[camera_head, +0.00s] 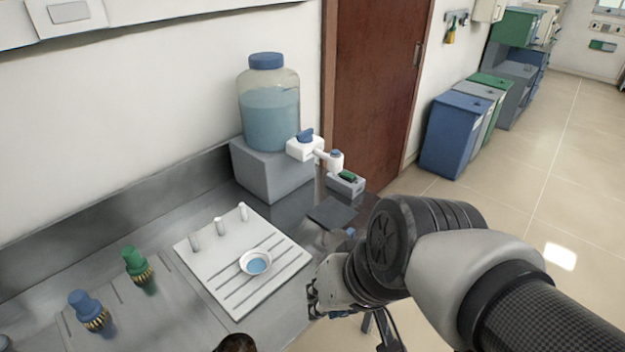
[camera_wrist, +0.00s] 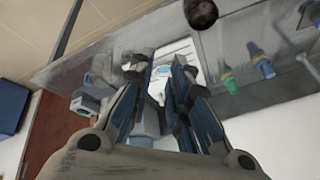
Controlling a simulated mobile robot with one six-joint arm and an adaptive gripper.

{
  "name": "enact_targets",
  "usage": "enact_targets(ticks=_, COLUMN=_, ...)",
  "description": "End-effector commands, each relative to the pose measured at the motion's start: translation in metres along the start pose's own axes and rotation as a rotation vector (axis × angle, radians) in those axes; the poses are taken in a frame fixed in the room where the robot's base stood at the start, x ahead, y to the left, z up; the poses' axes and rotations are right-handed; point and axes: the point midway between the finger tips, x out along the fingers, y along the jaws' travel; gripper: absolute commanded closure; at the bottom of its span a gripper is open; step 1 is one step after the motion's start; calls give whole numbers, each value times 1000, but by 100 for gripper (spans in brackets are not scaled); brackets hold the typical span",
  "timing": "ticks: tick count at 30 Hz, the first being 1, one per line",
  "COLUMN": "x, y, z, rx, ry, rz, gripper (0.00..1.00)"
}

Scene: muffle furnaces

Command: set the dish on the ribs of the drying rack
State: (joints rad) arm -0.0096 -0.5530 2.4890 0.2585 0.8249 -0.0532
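The dish (camera_head: 256,262), a small round white bowl with blue inside, rests on the ribbed part of the white drying rack (camera_head: 206,262), near its right side. It looks level in the head view. My gripper (camera_head: 314,298) is to the right of the dish, just off the rack's right edge and apart from the dish. In the wrist view my gripper (camera_wrist: 161,85) shows two separated fingers with nothing clearly held between them.
Upright pegs (camera_head: 220,226) rise from the rack's back. A water carboy (camera_head: 270,108) stands on a grey block (camera_head: 272,170) behind. A dark round object (camera_head: 236,343) is at the front.

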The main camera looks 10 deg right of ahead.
Motion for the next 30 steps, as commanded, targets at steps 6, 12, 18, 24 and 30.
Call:
enact_targets(ticks=6, x=-29, y=43, z=34, rx=-103, ry=22, rz=169, gripper=83)
enact_targets(ticks=12, x=-33, y=50, z=38, rx=-114, ry=22, rz=197, gripper=83)
enact_targets(ticks=18, x=-33, y=49, z=37, rx=-115, ry=23, rz=195, gripper=83)
enact_targets(ticks=24, x=-33, y=49, z=37, rx=-115, ry=23, rz=195, gripper=83)
enact_targets(ticks=30, x=-33, y=49, z=37, rx=-115, ry=23, rz=194, gripper=83)
